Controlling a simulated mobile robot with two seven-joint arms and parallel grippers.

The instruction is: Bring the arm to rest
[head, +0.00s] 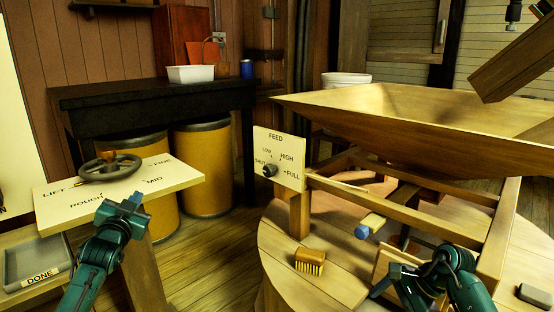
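My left gripper (134,200) is at the end of the green arm that comes in from the lower left. It is in front of the slanted white board (172,182) marked LIFT, ROUGH, MID and FINE, below the dark handwheel (110,167). I see it from behind, so its fingers are mostly hidden and I cannot tell whether they are apart. My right gripper (388,285) is low at the lower right, over the round wooden top, near the hopper frame. Its finger opening is not clear. I see nothing held in either gripper.
A FEED dial panel (283,173) stands in the middle, beside the wooden hopper (420,115) and its frame. A brush (310,261) lies on the round wooden top (325,285). A grey tray (38,262) marked DONE is at the lower left. A black bench (150,95) stands behind.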

